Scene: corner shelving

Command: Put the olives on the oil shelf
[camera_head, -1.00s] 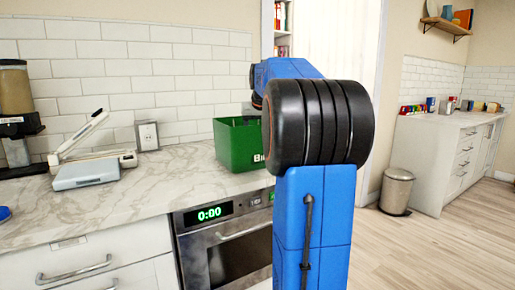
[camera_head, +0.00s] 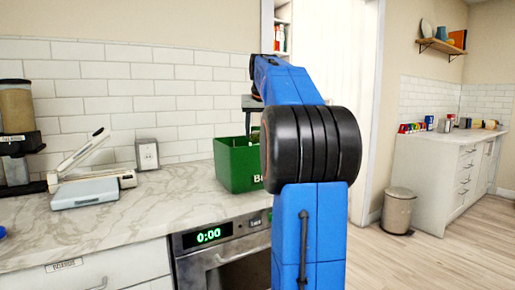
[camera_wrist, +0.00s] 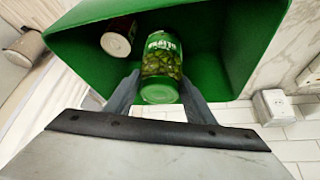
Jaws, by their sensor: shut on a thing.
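The olives (camera_wrist: 162,66) are a glass jar of green olives with a green lid, seen in the wrist view inside the green bin. My gripper (camera_wrist: 160,88) is shut on the jar, with one finger on each side. In the head view my gripper (camera_head: 248,122) points down into the green bin (camera_head: 238,168) on the counter. The jar is hidden there by the bin's wall. No shelf in view can be told as the oil shelf.
A red can with a pale end (camera_wrist: 118,38) lies beside the jar in the bin. A scale (camera_head: 85,192) and a dispenser (camera_head: 17,130) stand left on the marble counter (camera_head: 150,215). Shelves with bottles (camera_head: 281,38) show behind the doorway. A trash can (camera_head: 398,210) stands right.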

